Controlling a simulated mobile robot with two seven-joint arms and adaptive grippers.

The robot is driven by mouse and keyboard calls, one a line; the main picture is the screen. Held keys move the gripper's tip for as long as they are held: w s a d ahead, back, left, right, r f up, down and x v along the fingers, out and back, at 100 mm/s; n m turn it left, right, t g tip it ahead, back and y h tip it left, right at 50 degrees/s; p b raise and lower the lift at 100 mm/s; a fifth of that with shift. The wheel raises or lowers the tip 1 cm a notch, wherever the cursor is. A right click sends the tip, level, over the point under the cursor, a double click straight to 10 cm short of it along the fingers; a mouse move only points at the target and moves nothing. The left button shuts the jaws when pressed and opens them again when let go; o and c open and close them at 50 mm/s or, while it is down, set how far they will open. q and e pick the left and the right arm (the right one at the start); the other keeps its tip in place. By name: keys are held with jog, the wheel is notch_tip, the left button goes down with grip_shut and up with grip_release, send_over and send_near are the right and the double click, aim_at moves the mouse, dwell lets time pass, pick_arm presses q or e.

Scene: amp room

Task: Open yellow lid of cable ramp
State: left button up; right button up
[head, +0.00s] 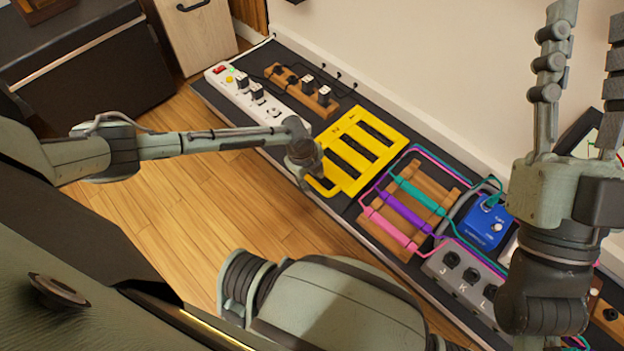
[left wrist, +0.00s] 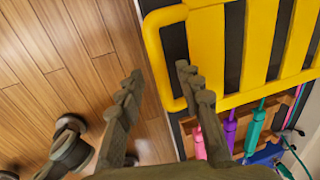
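The yellow lid (head: 350,158) of the cable ramp is a slotted plate that looks flat on the dark bench, with black showing between its bars. A yellow handle loop (left wrist: 160,48) sticks out from its near edge toward the floor side. My left gripper (head: 306,163) is at this handle. In the left wrist view its two fingers (left wrist: 159,72) are apart, one on the floor side of the handle bar and one over the loop's opening. I cannot tell whether they touch the bar. My right gripper (head: 582,85) is raised at the right, fingers spread and empty.
A white power strip (head: 243,97) and a wooden block with plugs (head: 301,88) lie beyond the lid. A wooden rack (head: 431,185) with coloured cables, a blue pedal (head: 487,223) and a grey box (head: 463,269) lie to its right. The wall runs behind the bench.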

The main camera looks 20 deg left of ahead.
pick_arm(q)
jog(key=shift+w+f, duration=0.1)
jog(key=shift+f, duration=0.2)
grip_shut()
